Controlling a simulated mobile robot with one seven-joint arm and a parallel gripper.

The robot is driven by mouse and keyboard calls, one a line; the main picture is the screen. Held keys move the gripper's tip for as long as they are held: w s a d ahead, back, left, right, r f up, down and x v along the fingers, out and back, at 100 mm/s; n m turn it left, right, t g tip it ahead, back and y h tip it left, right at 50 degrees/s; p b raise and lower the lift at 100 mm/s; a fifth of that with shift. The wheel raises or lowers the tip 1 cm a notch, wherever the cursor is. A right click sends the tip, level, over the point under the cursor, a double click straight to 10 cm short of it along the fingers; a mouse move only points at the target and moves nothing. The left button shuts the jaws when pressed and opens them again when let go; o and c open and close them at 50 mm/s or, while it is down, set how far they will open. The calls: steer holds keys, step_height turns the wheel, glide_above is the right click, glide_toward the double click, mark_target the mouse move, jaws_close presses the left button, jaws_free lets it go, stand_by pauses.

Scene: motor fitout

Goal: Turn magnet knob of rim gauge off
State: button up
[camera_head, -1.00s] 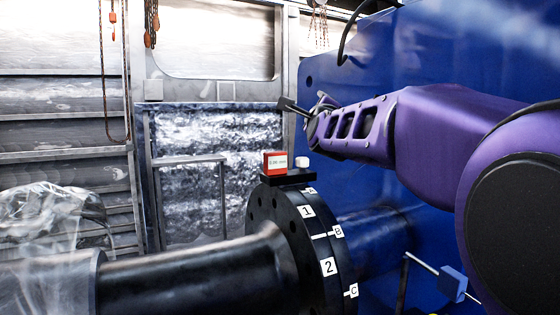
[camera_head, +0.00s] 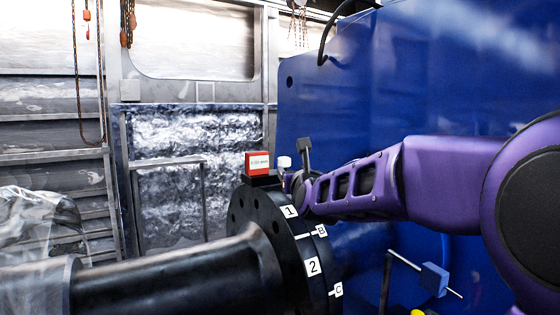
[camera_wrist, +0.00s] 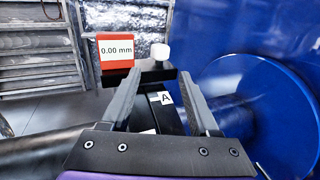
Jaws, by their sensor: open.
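The rim gauge (camera_head: 258,163) is a red block with a white display, on a dark base on top of the black flange. It also shows in the wrist view (camera_wrist: 117,50), reading 0.00 mm. Its white magnet knob (camera_head: 284,162) stands at the right end of the base. In the wrist view the knob (camera_wrist: 160,52) appears just beyond and between my fingertips. My gripper (camera_wrist: 160,76) is open and empty, with one finger each side of the dark base's right part. In the head view my wrist is just right of the knob and partly hides the gripper.
The black flange (camera_head: 262,215) carries number and letter labels on its rim. A black shaft (camera_head: 165,282) runs left from it. A large blue housing (camera_head: 345,90) stands behind and right. A blue block on a rod (camera_head: 434,279) is at lower right. Chains hang at upper left.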

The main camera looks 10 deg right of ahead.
mark_target(282, 159)
steer(key=shift+w+r, duration=0.15)
steer(key=shift+w, duration=0.35)
steer(key=w+p, duration=0.4)
steer(key=w, duration=1)
steer(key=shift+w, duration=1.1)
steer(key=shift+f, duration=0.2)
jaws_close()
